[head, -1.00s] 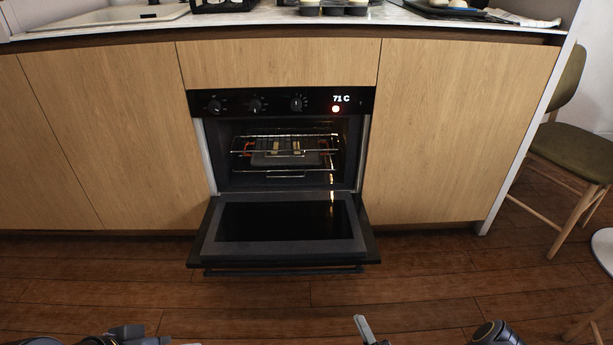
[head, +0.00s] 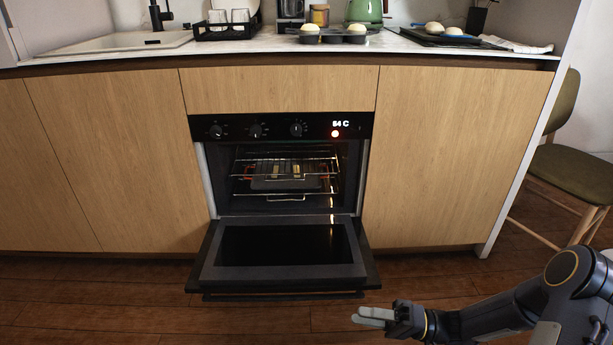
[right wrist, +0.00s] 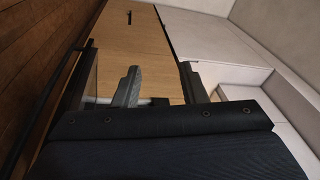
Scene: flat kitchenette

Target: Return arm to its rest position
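My right gripper (head: 372,317) comes in from the lower right in the head view, low in front of the oven's open door. It points left and looks empty. In the right wrist view its two fingers (right wrist: 160,85) stand apart with nothing between them. My left gripper is not in the head view. Wire racks (head: 285,176) are inside, with a dark tray on one; what lies on the tray is too small to name.
The counter (head: 400,44) holds a muffin pan (head: 332,38) with pale rounds, a green kettle (head: 365,12), a dark tray (head: 440,38) with rounds, a rack of cups (head: 228,31) and a sink (head: 115,40). A chair (head: 570,175) stands at the right. The floor (head: 120,300) at left is clear.

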